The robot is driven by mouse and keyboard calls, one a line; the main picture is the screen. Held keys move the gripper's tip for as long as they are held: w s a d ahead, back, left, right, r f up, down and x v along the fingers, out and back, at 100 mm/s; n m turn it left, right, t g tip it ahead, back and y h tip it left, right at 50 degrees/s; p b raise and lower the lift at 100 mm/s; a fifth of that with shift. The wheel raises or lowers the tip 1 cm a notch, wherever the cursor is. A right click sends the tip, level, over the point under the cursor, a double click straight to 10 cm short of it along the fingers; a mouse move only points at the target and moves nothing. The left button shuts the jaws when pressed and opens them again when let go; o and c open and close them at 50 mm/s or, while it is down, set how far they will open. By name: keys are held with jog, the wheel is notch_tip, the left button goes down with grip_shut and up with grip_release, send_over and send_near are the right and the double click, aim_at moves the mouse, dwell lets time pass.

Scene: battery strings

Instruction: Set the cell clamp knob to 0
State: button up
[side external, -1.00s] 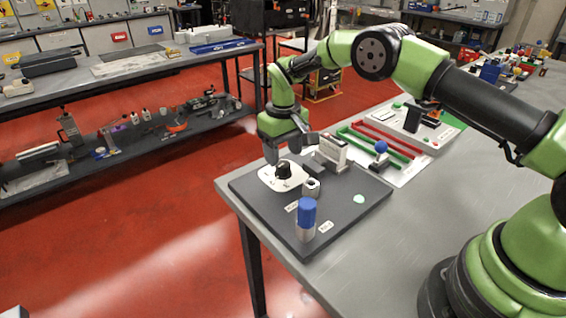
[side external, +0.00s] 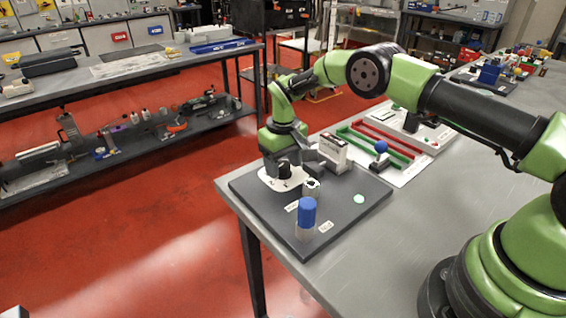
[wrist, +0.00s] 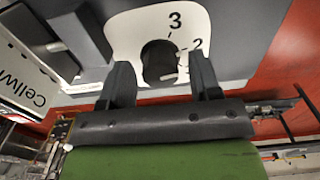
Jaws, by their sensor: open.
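The cell clamp knob (side external: 284,171) is a black dial on a white numbered plate (side external: 268,182) on the dark board's left part. In the wrist view the knob (wrist: 160,61) shows between my fingers, with the numbers 3 and 2 readable on the plate (wrist: 130,28); a 0 is not visible. My gripper (wrist: 162,80) is open, with one finger on each side of the knob. It is low over the plate; I cannot tell whether the fingers touch the knob.
The board (side external: 345,205) also holds a blue-topped cylinder (side external: 306,212), a small metal cylinder (side external: 312,187) and a white-grey device (side external: 332,152) close to my gripper. Red and green rails (side external: 385,140) lie behind.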

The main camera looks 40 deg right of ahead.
jog(key=c, duration=0.8)
jog(key=shift+o, duration=0.2)
jog(key=m, duration=0.4)
jog(key=shift+m, duration=0.9)
jog(key=m, duration=0.3)
jog(key=shift+m, duration=1.4)
